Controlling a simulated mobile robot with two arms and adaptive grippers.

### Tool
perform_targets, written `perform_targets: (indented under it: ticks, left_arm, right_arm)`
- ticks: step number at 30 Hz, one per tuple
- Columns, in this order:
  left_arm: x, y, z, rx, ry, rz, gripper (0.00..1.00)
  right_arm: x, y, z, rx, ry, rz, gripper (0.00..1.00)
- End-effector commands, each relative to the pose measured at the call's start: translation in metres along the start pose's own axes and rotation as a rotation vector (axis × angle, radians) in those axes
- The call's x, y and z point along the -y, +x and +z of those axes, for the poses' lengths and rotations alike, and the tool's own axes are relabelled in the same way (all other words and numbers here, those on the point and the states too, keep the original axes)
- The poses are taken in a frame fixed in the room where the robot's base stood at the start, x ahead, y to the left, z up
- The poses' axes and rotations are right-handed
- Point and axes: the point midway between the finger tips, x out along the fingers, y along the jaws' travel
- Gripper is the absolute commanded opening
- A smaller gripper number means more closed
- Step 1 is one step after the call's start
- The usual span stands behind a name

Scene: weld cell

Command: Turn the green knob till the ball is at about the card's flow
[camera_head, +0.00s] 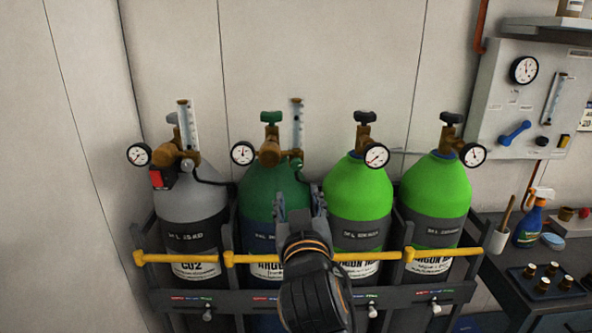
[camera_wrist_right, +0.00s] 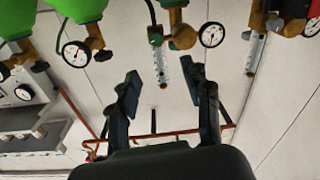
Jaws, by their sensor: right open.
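The argon cylinder second from the left (camera_head: 257,192) is dark green and carries a brass regulator (camera_head: 270,153) and an upright clear flow tube (camera_head: 297,125). The tube also shows in the right wrist view (camera_wrist_right: 160,68), where the scene is upside down. The ball inside is too small to make out. My right gripper (camera_head: 298,202) is open and empty, below and in front of the knob, apart from it. In the wrist view its fingers (camera_wrist_right: 165,75) stand either side of the tube's end. My left gripper is not in view.
A grey CO2 cylinder (camera_head: 190,205) stands left, two bright green cylinders (camera_head: 358,190) right. A yellow bar (camera_head: 430,253) crosses the rack. A partly cut-off printed card (camera_head: 586,119) is at the right edge. A round gauge (camera_head: 242,153) sits left of the regulator.

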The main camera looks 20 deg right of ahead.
Motion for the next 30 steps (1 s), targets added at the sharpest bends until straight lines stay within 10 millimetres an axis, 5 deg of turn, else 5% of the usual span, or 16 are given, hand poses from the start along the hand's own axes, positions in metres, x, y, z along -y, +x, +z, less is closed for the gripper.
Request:
perform_targets:
  ticks: [9, 18, 30]
  left_arm:
    - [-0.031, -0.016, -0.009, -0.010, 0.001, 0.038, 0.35]
    - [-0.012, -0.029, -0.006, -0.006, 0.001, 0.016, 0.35]
    - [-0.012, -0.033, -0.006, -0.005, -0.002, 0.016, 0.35]
  right_arm:
    - [-0.002, 0.057, -0.003, 0.002, -0.007, 0.005, 0.49]
    - [-0.002, 0.114, -0.002, 0.002, -0.005, 0.004, 0.49]
    - [-0.002, 0.135, 0.000, 0.001, -0.002, 0.004, 0.49]
